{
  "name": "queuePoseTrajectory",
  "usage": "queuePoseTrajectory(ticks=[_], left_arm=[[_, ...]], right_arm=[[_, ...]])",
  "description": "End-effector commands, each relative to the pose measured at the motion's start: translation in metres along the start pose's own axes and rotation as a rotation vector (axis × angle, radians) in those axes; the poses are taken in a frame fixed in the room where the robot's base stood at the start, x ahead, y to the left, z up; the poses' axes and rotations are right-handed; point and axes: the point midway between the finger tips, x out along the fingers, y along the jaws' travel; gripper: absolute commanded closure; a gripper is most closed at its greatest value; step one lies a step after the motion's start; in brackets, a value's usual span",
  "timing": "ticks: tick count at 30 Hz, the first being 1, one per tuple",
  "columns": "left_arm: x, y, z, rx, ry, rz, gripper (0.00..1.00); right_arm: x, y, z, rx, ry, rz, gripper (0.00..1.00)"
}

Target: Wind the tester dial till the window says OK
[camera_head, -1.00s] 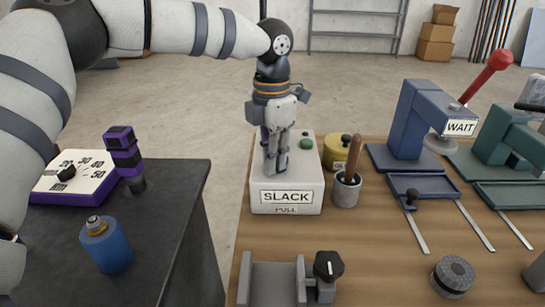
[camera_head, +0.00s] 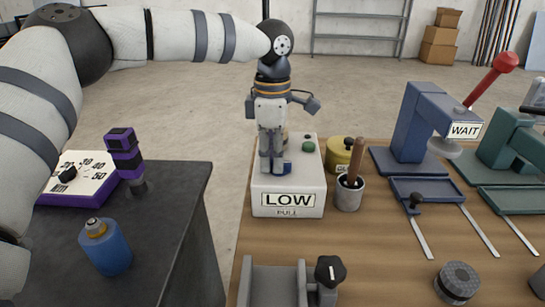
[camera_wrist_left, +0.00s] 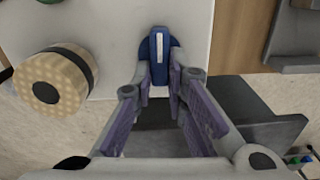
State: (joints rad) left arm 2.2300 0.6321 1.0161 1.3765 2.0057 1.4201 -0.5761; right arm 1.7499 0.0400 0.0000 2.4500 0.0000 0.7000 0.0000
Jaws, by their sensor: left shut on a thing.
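The tester is a white box (camera_head: 315,180) at the left end of the wooden bench. Its front window (camera_head: 289,199) reads LOW, with PULL printed below. The blue dial (camera_head: 287,169) on its top is mostly hidden behind my fingers in the head view. In the left wrist view the dial (camera_wrist_left: 159,50) shows a raised grip bar with a white line, lined up between my fingers. My left gripper (camera_head: 272,170) points down and is shut on the dial; it also shows in the wrist view (camera_wrist_left: 160,75). My right gripper is not in view.
A grey cup with a wooden-handled tool (camera_head: 348,194) and a yellow tin (camera_head: 340,160) stand close right of the tester. A grey fixture with a black knob (camera_head: 329,271) sits in front. Blue and green presses (camera_head: 425,120) stand further right. A dark table (camera_head: 165,215) is at left.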

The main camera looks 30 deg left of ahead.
Motion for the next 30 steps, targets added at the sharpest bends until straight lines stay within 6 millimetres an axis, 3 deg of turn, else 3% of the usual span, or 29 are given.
queuePoseTrajectory(ticks=[17, 18, 21, 30], left_arm=[[-0.0015, 0.0009, 0.0007, 0.032, -0.003, 0.003, 1.0], [-0.0015, 0.0009, 0.0007, 0.031, -0.003, 0.003, 0.85], [-0.0014, 0.0008, 0.0007, 0.031, -0.003, 0.003, 0.67], [-0.0031, 0.0007, 0.0005, 0.031, -0.001, 0.002, 0.67]], right_arm=[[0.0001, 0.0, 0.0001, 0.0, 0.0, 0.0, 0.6], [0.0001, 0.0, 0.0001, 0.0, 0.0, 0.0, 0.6], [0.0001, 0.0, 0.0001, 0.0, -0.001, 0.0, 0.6], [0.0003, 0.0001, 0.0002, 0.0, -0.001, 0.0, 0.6]])
